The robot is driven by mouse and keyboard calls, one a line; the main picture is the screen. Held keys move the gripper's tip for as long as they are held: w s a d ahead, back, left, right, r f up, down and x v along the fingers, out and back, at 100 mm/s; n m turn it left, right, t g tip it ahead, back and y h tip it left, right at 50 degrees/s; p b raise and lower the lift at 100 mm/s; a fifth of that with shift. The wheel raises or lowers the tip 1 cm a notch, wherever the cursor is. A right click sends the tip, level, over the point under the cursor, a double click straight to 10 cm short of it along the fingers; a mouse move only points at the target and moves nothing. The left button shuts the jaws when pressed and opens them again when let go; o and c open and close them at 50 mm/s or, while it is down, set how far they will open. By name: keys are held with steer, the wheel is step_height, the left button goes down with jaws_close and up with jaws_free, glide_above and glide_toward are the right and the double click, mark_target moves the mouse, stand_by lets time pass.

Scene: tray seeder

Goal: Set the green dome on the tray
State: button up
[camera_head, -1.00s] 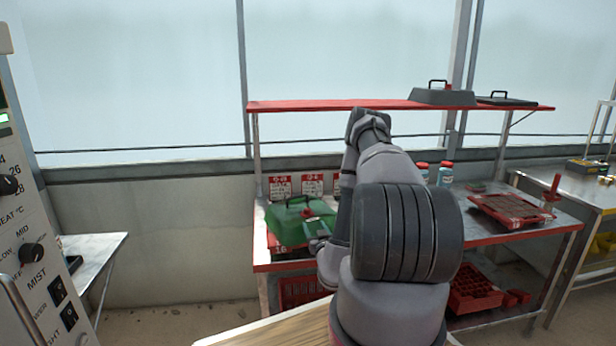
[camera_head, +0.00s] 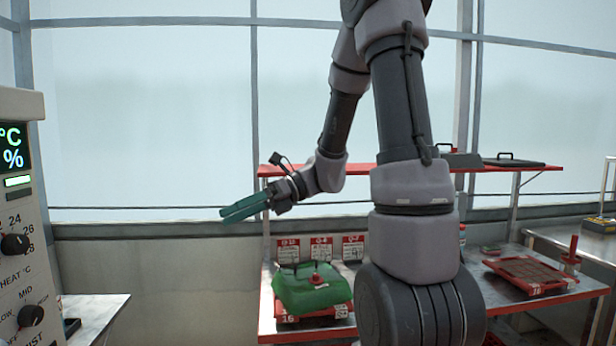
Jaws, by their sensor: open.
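The green dome (camera_head: 310,291), with a dark handle and a small red knob on top, sits over a red tray (camera_head: 288,319) marked 16 on the left of the bench. It looks slightly askew, and I cannot tell whether its rim is fully seated. My gripper (camera_head: 229,214) has teal fingers and is open and empty. It is up in the air, left of and above the dome, pointing left and clear of it.
Another red tray (camera_head: 530,273) filled with soil lies on the bench at right. A grey lid (camera_head: 460,159) and a flat dark lid (camera_head: 513,163) rest on the red upper shelf (camera_head: 545,169). Red-and-white label cards (camera_head: 321,248) stand behind the dome. A control panel (camera_head: 22,240) stands at far left.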

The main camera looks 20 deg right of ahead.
steer(key=s+d+r+n+t+h, duration=0.2)
steer(key=s+d+n+h, duration=0.3)
steer(key=s+n+h, duration=0.5)
steer(key=d+r+n+t+h, duration=0.2)
steer(key=d+r+n+t, duration=0.3)
steer(key=n, duration=0.6)
steer(key=d+r, duration=0.1)
steer(key=d, duration=0.1)
steer(key=shift+w+d+r+t, duration=0.25)
steer(key=shift+w+d+t, duration=0.05)
steer(key=shift+t, duration=0.1)
stand_by(0.4)
